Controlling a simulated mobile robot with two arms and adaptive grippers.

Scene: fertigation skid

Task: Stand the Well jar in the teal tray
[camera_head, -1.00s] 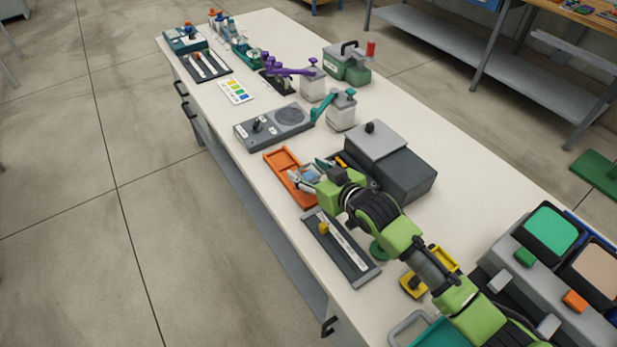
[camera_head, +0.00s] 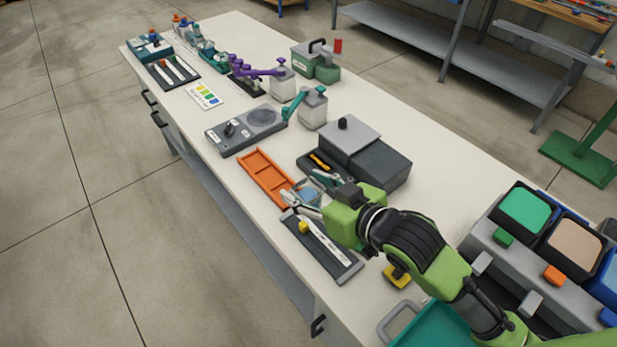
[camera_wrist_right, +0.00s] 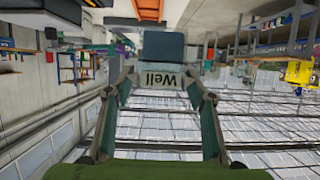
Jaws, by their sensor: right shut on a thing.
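My right gripper (camera_head: 302,196) is shut on the Well jar (camera_head: 307,187), a small bluish jar partly hidden by the fingers. In the right wrist view the jar (camera_wrist_right: 162,72) sits between both fingertips, with a dark blue-teal end and a white label reading "Well" upside down. In the head view the gripper and jar are between the orange tray and the dark mat. The teal tray (camera_head: 432,328), beside a grey handle, is at the bottom edge, partly cut off and partly covered by my right arm. My left gripper is not in view.
The orange tray (camera_head: 262,172) lies just beyond the gripper. The dark mat (camera_head: 345,268) with a white strip lies nearer. A grey box (camera_head: 385,165) stands to the right. A yellow item (camera_head: 396,277) and a grey rack of coloured bins (camera_head: 470,245) flank my arm.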

